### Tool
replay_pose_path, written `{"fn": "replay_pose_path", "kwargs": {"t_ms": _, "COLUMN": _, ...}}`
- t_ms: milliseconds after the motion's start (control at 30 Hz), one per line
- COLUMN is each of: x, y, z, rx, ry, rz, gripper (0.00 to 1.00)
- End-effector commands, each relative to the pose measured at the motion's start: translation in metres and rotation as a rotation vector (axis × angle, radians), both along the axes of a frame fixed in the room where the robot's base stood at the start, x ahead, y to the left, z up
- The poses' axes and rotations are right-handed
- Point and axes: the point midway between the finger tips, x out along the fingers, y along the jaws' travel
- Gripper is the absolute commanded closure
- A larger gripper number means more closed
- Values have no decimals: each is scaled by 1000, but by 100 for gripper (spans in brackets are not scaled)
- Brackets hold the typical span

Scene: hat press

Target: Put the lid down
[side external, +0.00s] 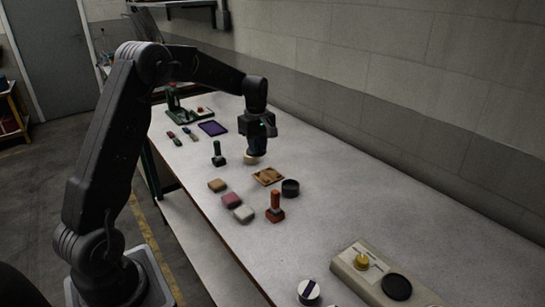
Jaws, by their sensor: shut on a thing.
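My gripper (257,151) points down over the middle of the far half of the table. It is shut on a small pale tan piece (251,159), which I take to be the lid. The fingers and the dark wrist cover much of it, and it looks close to the table top. I cannot tell whether it touches the surface. A short black round pot (290,188) stands nearer the camera, to the right of a flat brown wooden piece (268,176).
A green-handled stamp (218,154) and a red-handled stamp (275,207) stand upright nearby. Tan, pink and whitish blocks (232,200) lie along the left edge. A purple pad (212,128) and green press (185,114) are farther back. A beige base (365,265) is front right.

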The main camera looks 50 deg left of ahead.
Motion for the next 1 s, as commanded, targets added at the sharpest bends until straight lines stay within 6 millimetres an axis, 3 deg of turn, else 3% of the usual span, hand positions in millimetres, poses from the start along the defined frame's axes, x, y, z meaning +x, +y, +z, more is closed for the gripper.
{"fn": "replay_pose_path", "kwargs": {"t_ms": 200, "x": -36, "y": 15, "z": -3, "rx": -2, "ry": 3, "rz": 4, "gripper": 100}}
{"fn": "replay_pose_path", "kwargs": {"t_ms": 400, "x": -76, "y": 20, "z": -17, "rx": -1, "ry": 2, "rz": 3, "gripper": 100}}
{"fn": "replay_pose_path", "kwargs": {"t_ms": 500, "x": -87, "y": 20, "z": -21, "rx": -1, "ry": 2, "rz": 0, "gripper": 100}}
{"fn": "replay_pose_path", "kwargs": {"t_ms": 667, "x": -79, "y": 6, "z": -35, "rx": -2, "ry": 3, "rz": -6, "gripper": 100}}
{"fn": "replay_pose_path", "kwargs": {"t_ms": 1000, "x": -26, "y": -45, "z": -78, "rx": -1, "ry": 3, "rz": -6, "gripper": 100}}
